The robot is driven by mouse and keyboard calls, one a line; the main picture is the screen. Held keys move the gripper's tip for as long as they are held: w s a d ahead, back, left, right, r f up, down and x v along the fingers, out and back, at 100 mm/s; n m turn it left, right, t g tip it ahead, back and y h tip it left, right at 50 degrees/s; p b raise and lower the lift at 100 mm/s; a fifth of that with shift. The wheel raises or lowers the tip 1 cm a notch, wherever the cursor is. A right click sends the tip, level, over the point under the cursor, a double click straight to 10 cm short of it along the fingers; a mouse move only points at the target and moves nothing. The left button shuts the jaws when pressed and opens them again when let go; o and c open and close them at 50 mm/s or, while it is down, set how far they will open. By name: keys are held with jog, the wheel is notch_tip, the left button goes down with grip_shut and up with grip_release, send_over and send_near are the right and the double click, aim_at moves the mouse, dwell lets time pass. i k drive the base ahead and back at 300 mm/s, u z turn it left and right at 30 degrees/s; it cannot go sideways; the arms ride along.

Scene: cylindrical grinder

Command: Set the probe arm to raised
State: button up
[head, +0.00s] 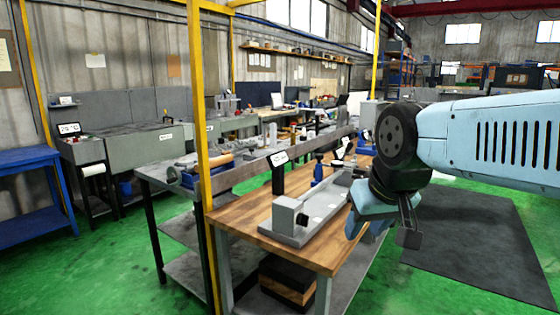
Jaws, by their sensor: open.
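A long grey bench machine (318,212) with a boxy grey block at its near end lies on the wooden table top (250,215). Small blue and black parts (318,168) stand at its far side. I cannot tell which part is the probe arm or how it is set; it is too small or hidden. My gripper (408,228) hangs at the right of the table, nearer the camera than the machine and apart from it. Its fingers point down and it is open, with nothing seen between them.
A yellow post (201,150) rises at the table's left corner. A black upright with a white label (279,165) stands by the machine. A cluttered grey bench (165,172) is to the left. A dark mat (480,240) on the green floor is clear at right.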

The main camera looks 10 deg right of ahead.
aim_at(337, 164)
jog(key=z, duration=0.05)
jog(key=i, duration=1)
jog(key=z, duration=0.8)
jog(key=k, duration=0.4)
jog(key=z, duration=0.05)
jog(key=i, duration=0.35)
